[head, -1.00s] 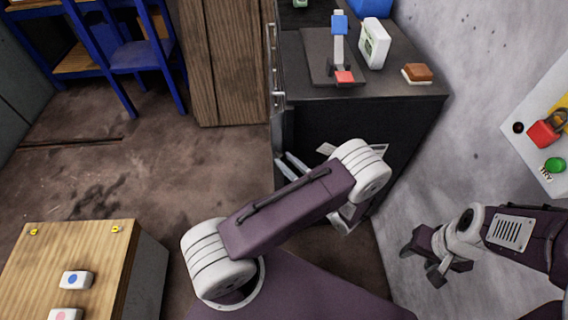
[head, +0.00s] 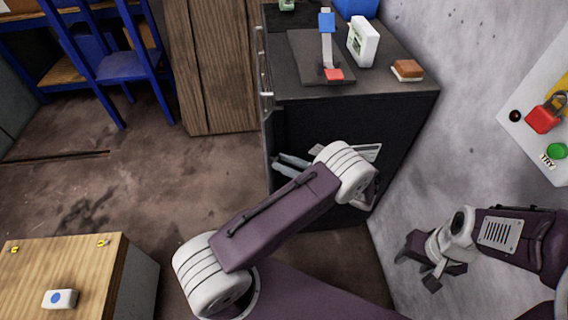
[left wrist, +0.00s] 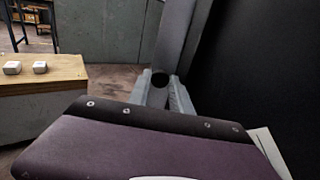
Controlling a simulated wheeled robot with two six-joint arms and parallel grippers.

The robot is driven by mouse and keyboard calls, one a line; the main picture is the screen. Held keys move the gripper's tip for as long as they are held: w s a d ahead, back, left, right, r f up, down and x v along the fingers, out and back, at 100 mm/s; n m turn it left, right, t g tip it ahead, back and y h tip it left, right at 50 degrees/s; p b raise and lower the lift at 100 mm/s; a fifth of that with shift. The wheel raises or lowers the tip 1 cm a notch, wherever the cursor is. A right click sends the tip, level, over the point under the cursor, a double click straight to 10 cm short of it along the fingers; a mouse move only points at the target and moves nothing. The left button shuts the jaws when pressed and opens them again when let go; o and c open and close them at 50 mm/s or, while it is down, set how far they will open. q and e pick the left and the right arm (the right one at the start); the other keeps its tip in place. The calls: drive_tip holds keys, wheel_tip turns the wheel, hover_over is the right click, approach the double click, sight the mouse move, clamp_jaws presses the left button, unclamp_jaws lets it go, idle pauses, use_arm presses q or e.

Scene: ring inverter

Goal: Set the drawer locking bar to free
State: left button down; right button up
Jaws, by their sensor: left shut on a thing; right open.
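The dark drawer cabinet (head: 330,125) stands at the top centre of the head view, its silver handles (head: 264,85) along its left side. My left gripper (head: 291,163) is low at this side, partly hidden by my own arm. In the left wrist view my left gripper (left wrist: 165,98) has its grey fingers on both sides of the lower end of a long grey-purple bar (left wrist: 178,40), which looks like the locking bar. A dark round hole shows near that end. The bar's other end is out of view. My right gripper (head: 420,268) is open and empty near the wall.
On the cabinet stand a lever device (head: 327,45), a white box (head: 363,42) and a brown block (head: 407,68). A wall panel (head: 540,125) with a red padlock is at right. A wooden-topped table (head: 60,265) is lower left. Open floor (head: 150,190) lies between.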

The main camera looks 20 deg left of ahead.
use_arm(q)
drive_tip(key=c, duration=1.2)
unclamp_jaws()
drive_tip(key=shift+o, duration=0.2)
drive_tip(key=shift+r, duration=0.1)
